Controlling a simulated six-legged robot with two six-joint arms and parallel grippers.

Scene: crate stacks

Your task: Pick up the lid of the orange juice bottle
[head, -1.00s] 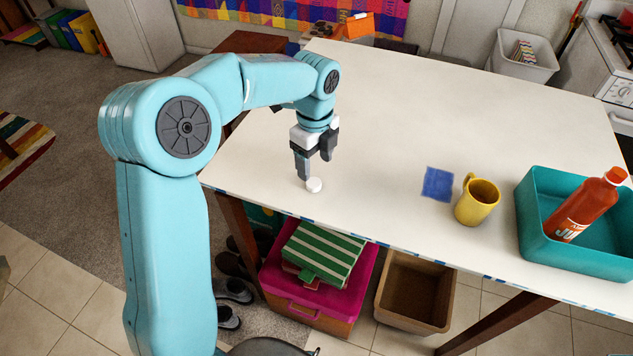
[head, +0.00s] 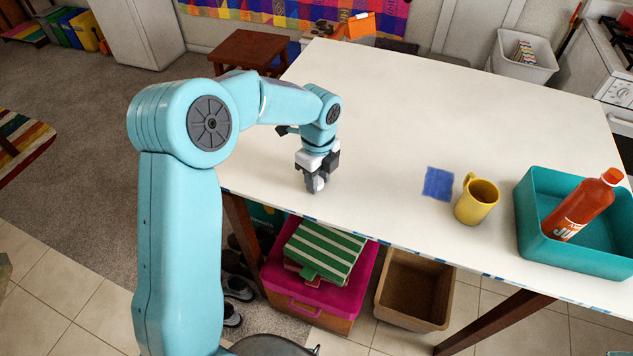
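A small round white lid (head: 319,184) is at the left part of the white table, near its front edge. My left gripper (head: 315,183) points down at it, with its dark fingers close beside the lid and partly hiding it. I cannot tell whether the fingers press on the lid or stand a little apart from it. The orange-red juice bottle (head: 582,208) leans in the teal crate (head: 570,258) at the right; an orange-red top shows on it. My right gripper is not in view.
A yellow mug (head: 477,202) and a blue cloth square (head: 438,184) lie between the gripper and the crate. The back of the white table (head: 450,100) is clear. Below the front edge stand a pink-lidded box (head: 300,290) and a brown bin (head: 412,290).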

